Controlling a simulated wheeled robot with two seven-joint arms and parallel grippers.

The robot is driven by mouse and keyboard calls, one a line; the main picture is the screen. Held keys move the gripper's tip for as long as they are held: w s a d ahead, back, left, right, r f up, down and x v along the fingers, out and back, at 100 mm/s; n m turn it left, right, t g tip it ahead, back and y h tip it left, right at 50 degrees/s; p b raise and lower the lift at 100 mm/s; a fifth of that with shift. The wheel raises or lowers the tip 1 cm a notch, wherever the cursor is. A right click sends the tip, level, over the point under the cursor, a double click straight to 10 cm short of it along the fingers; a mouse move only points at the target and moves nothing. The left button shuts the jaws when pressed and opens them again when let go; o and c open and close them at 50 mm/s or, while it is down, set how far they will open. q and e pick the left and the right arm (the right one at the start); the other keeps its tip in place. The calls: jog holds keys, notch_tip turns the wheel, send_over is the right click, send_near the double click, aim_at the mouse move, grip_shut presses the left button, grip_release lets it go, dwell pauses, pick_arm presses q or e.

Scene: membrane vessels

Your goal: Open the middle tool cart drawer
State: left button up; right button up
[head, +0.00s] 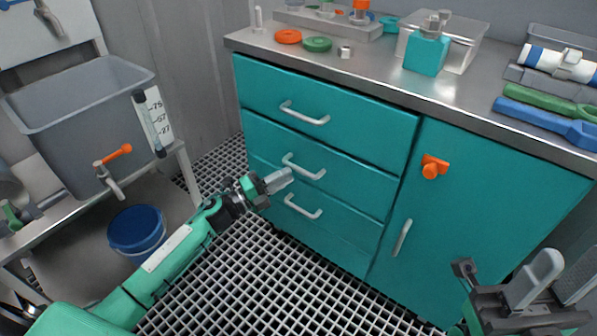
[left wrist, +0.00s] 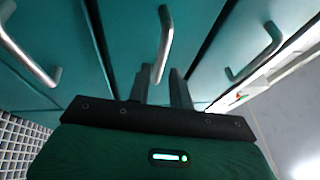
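The tool cart (head: 480,190) is teal, with a stack of three drawers at its left. The middle drawer (head: 350,187) looks shut and flush, with a pale bar handle (head: 306,169). My left gripper (head: 284,181) is just in front of this handle, at its left end. In the left wrist view the middle handle (left wrist: 163,45) lies ahead of the gap between my open left fingers (left wrist: 160,88); I cannot tell whether they touch it. My right gripper (head: 552,285) is at the lower right, away from the drawers, with its fingers apart and empty.
The top drawer handle (head: 305,113) and bottom drawer handle (head: 303,207) sit above and below. An orange latch (head: 431,167) is on the cart's door. A grey sink (head: 80,95) and a blue bucket (head: 137,230) are at the left. The grated floor (head: 250,285) before the drawers is clear.

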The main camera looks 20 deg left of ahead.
aim_at(298, 168)
pick_arm(q)
jog(key=shift+b+x, duration=0.3)
jog(key=shift+x, duration=2.2)
grip_shut()
